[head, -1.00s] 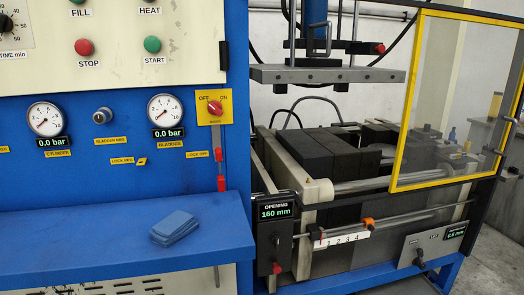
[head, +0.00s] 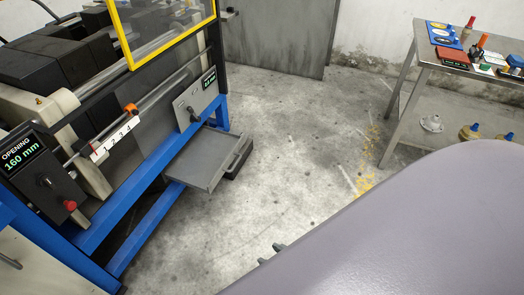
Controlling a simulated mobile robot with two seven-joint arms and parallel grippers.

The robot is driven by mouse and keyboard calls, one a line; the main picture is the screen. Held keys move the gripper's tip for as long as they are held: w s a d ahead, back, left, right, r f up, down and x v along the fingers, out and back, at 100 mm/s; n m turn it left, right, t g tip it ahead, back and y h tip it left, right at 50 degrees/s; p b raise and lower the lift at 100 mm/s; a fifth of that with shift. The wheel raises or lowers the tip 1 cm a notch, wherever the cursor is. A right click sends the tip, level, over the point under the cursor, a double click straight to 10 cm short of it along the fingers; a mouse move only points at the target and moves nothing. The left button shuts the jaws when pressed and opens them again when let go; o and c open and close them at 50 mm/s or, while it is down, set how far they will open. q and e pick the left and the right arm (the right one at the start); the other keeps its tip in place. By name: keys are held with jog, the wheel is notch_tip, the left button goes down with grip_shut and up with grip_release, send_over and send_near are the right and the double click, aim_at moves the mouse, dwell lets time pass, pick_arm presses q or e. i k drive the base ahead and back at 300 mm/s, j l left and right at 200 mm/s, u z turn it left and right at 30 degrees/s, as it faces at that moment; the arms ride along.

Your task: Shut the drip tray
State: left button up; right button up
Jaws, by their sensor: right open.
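The drip tray (head: 203,158) is a shallow grey drawer low on the press, under the blue frame. It is pulled out toward the right and stands open above the floor. A dark block shows at its right end. My right gripper (head: 270,254) shows only as small dark fingertips past the edge of my large grey arm at the bottom. It is open, apart from the tray, lower right of it in the picture. The rest of that gripper is hidden behind the arm. My left gripper is not in view.
The blue press frame (head: 150,186) and the opening display box (head: 38,178) are at the left. The concrete floor between is clear.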

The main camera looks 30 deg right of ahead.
aim_at(201, 162)
jog(key=z, duration=0.8)
jog(key=i+u, duration=0.25)
jog(key=i, duration=0.65)
jog(key=i+u, duration=0.25)
jog(key=i, duration=0.65)
